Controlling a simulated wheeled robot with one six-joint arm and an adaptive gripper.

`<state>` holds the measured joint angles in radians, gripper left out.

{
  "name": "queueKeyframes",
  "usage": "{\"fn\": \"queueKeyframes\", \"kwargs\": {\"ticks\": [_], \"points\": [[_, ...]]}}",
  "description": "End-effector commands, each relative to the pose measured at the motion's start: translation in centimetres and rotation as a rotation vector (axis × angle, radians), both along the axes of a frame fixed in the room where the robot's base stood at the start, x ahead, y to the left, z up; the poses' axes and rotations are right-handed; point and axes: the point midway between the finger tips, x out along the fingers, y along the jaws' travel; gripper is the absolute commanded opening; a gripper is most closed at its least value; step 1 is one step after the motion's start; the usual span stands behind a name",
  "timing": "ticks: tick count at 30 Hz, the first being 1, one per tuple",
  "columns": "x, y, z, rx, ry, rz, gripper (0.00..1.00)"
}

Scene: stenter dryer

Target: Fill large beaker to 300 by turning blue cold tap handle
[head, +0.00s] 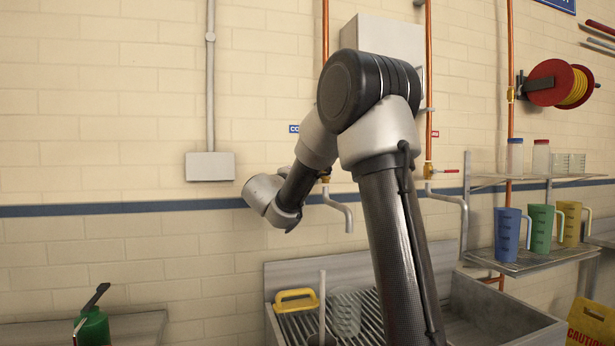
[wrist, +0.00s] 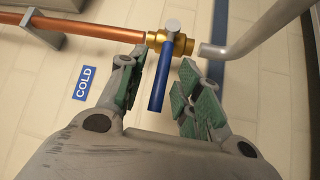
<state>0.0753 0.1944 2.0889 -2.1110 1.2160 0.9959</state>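The blue cold tap handle (wrist: 158,82) hangs from a brass valve (wrist: 178,42) on a copper pipe in the wrist view. My gripper (wrist: 163,62) is open, with one green-padded finger on each side of the handle. A gap shows between the handle and the right finger; whether the left finger touches it I cannot tell. In the head view my arm hides the handle and the fingers. The cold spout (head: 343,211) hangs over the sink. A clear beaker (head: 345,313) stands on the sink's ribbed rack; its marks and water level are too small to read.
A hot tap with a red handle (head: 446,171) is to the right. Shelves (head: 528,262) with coloured jugs stand at right. A blue COLD label (wrist: 84,83) is on the wall.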

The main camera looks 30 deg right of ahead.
Motion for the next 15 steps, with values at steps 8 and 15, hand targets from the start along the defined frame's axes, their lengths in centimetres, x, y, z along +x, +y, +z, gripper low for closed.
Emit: {"fn": "queueKeyframes", "kwargs": {"ticks": [8, 15], "points": [[-0.01, 0.01, 0.0, 0.0, 0.0, 0.0, 0.0], [-0.01, 0.01, -0.02, 0.0, 0.0, 0.0, 0.0]]}}
